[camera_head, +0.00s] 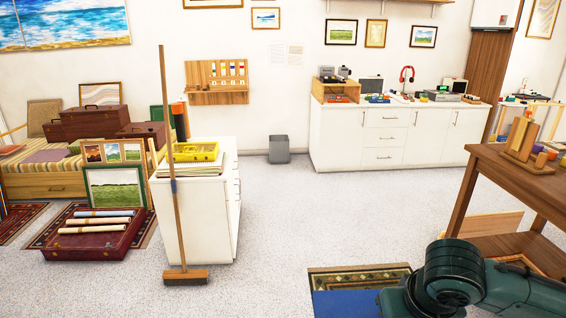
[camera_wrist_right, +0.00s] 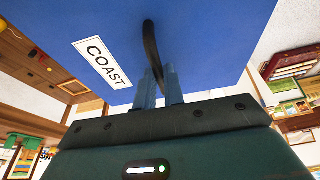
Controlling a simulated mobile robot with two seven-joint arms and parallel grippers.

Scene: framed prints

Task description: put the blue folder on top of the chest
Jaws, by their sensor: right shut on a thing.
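The blue folder (camera_wrist_right: 205,40) fills the top of the right wrist view, with a white label reading COAST and a dark loop handle. My right gripper (camera_wrist_right: 160,78) is shut on the folder at this handle. In the head view part of the folder (camera_head: 343,304) shows at the bottom edge, beside my green right arm, which hides the rest. A white chest (camera_head: 190,215) with drawers on its right side stands left of centre, apart from the folder. My left gripper is not in view.
On the chest lie a yellow tray (camera_head: 196,151) and stacked sheets (camera_head: 190,168). A broom (camera_head: 178,220) stands upright before it. A wooden table (camera_head: 505,175) stands at right. The middle floor is clear.

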